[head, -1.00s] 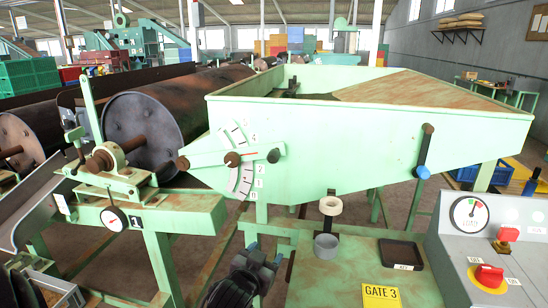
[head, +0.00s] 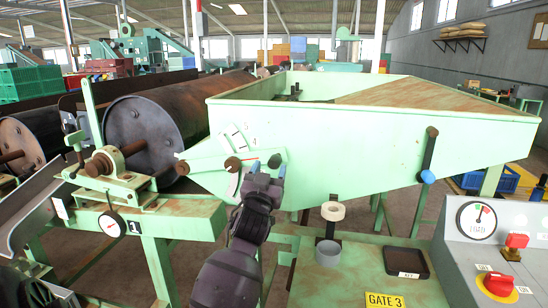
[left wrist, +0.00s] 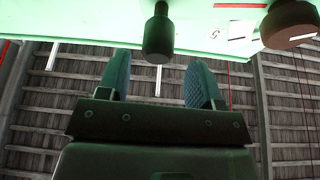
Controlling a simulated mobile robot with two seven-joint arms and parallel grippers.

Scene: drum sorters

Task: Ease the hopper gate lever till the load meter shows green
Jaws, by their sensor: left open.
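The hopper gate lever (head: 210,160) is a pale green bar on the hopper's front, with a brown pivot and a dark round knob (head: 275,160) at its right end. A numbered white scale (head: 235,185) lies behind it. My left gripper (head: 265,164) is at the knob and open. In the left wrist view, the dark knob (left wrist: 158,35) is centred just beyond the gap between the two blue fingertips, apart from both. The load meter (head: 477,220) is the round dial on the grey console, with coloured sectors; its needle is too small to read surely. My right gripper is out of view.
The green hopper (head: 350,140) fills the middle. A black handle with a blue end (head: 430,155) hangs on its front. Red console buttons (head: 500,283) sit at right.

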